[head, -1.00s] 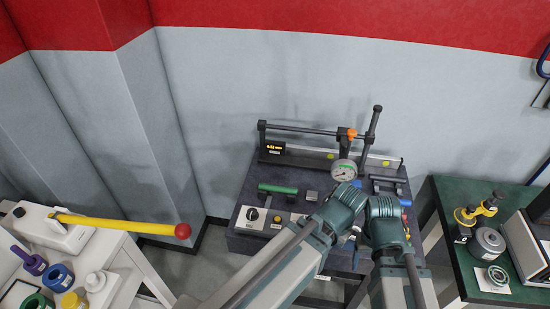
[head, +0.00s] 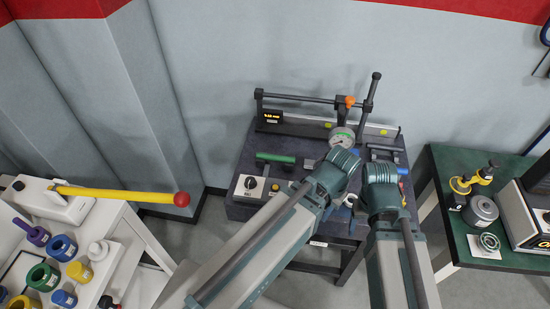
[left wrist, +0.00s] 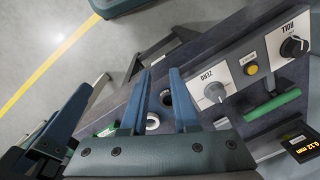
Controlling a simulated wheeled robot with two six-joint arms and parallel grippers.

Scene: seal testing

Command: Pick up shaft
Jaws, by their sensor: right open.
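I cannot single out the shaft with certainty. In the left wrist view a pale ring (left wrist: 152,122) and a dark round opening (left wrist: 166,98) show between my left fingers, on the dark test bench (head: 240,208). My left gripper (left wrist: 159,76) is open, its two blue fingers apart over the bench's front part. I see nothing clamped in it. My right gripper (head: 350,201) is open, mostly hidden behind my arms at the bench's front edge. A blue finger of it shows at the left of the wrist view (left wrist: 68,118).
The bench carries a round gauge (head: 342,136), a lever (head: 371,90), a green bar (head: 275,158) and a knob panel (head: 250,186). A white table (head: 112,262) with coloured rings stands left, a yellow rod (head: 120,194) above it. A green table (head: 450,160) with parts stands right.

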